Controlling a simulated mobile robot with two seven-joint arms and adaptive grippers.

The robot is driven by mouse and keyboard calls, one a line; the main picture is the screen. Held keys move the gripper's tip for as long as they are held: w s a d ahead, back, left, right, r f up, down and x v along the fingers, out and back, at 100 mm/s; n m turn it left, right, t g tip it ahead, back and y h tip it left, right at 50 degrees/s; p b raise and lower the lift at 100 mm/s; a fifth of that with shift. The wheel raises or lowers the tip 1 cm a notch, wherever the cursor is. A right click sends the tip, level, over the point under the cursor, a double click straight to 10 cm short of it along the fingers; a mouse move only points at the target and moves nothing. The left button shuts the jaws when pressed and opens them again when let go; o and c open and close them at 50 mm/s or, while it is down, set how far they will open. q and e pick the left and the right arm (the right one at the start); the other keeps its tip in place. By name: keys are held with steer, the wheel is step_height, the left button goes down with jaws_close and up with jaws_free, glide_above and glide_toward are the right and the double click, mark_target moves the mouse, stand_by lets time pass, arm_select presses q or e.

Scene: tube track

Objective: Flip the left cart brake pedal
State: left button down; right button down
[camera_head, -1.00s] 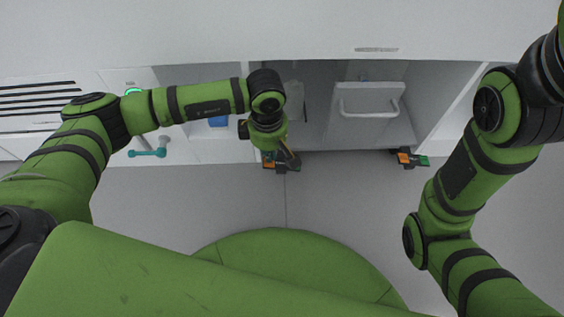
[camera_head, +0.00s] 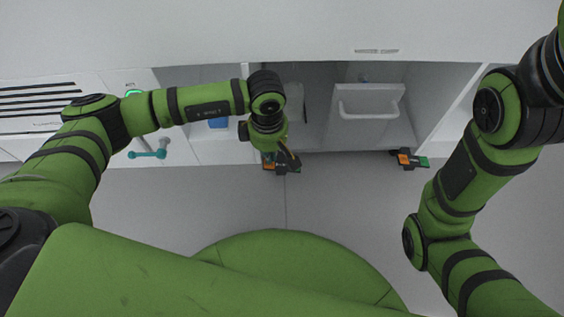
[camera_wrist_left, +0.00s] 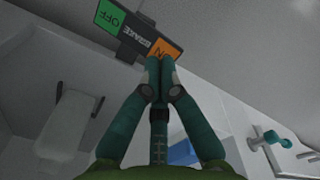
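The left cart brake pedal (camera_head: 268,166) is a dark bar at the foot of the cart, mostly hidden behind my left gripper in the head view. In the left wrist view the pedal (camera_wrist_left: 137,31) shows a green OFF end, the word BRAKE in the middle and an orange ON end. My left gripper (camera_head: 286,163) points down at it. In the left wrist view its fingertips (camera_wrist_left: 160,67) are together with nothing between them, at the orange ON end. I cannot tell if they press on it. My right gripper is out of view.
A second brake pedal (camera_head: 409,160) with orange and green ends is at the right foot of the cart. The cart (camera_head: 368,118) has a grey handle and stands in a white bay. A teal-handled valve (camera_head: 148,154) is at the left. The grey floor in front is clear.

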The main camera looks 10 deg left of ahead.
arm_select(q)
steer(key=shift+f+b, duration=1.15)
steer(key=shift+f, duration=0.3)
stand_by(0.6)
steer(key=shift+r, duration=0.15)
step_height(320, 180, up, 7)
steer(key=p, duration=0.5)
steer(key=shift+p, duration=0.3)
stand_by(0.3)
